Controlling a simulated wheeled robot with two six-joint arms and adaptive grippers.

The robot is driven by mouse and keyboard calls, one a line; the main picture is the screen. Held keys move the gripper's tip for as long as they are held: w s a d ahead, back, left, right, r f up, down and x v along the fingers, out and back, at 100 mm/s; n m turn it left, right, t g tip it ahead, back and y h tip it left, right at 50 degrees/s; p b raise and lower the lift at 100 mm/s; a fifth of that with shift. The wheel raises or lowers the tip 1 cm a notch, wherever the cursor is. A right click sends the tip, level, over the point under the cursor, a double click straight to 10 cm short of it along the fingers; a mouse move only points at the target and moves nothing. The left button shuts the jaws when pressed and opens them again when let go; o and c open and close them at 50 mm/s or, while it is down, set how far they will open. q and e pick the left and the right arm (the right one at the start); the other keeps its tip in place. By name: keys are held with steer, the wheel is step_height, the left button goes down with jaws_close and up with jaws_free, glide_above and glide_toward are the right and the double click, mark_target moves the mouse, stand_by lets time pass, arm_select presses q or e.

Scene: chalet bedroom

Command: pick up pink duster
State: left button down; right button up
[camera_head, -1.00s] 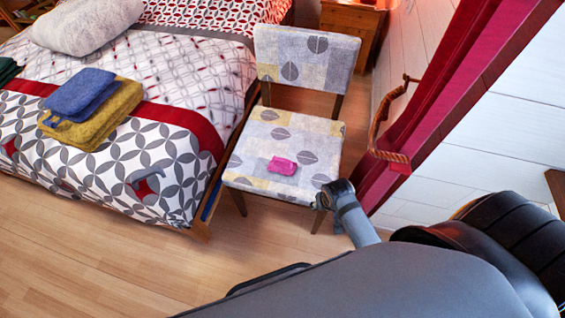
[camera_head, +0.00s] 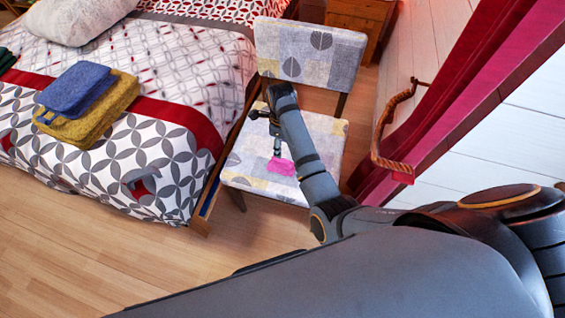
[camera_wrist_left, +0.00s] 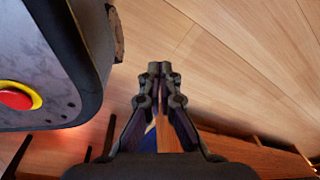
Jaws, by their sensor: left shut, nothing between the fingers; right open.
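The pink duster (camera_head: 284,168) lies on the seat of the patterned chair (camera_head: 327,145) in the head view. My right gripper (camera_head: 277,152) reaches down over the seat, with its fingertips at the far left edge of the duster. It is open; I cannot tell whether it touches the duster. My right arm covers part of the seat and the chair's front right side. My left gripper (camera_wrist_left: 159,69) is shut and empty above the wooden floor in the left wrist view.
The bed (camera_head: 165,165) stands close to the chair's left, with blue and yellow folded towels (camera_head: 98,110) on it. A red curtain (camera_head: 455,75) and a rope tieback (camera_head: 382,130) hang at the right. Floor at the lower left is clear.

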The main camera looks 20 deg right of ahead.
mark_target(282, 160)
step_height(282, 160, down, 5)
steer(key=shift+r+b, duration=0.2)
steer(key=shift+b, duration=0.4)
steer(key=shift+f, duration=0.3)
steer(key=f, duration=0.1)
steer(key=f+b, duration=0.1)
steer(key=f, duration=0.2)
steer(key=shift+s+f+b, duration=0.25)
steer(key=shift+f+b, duration=0.05)
steer(key=shift+f, duration=0.35)
arm_select(q)
steer(key=w, duration=0.5)
steer(key=shift+w+a+r, duration=0.15)
steer(key=shift+r, duration=0.05)
arm_select(e)
steer(key=shift+r, duration=0.1)
steer(key=shift+c, duration=0.4)
jaws_close()
arm_select(q)
steer(key=shift+r, duration=0.1)
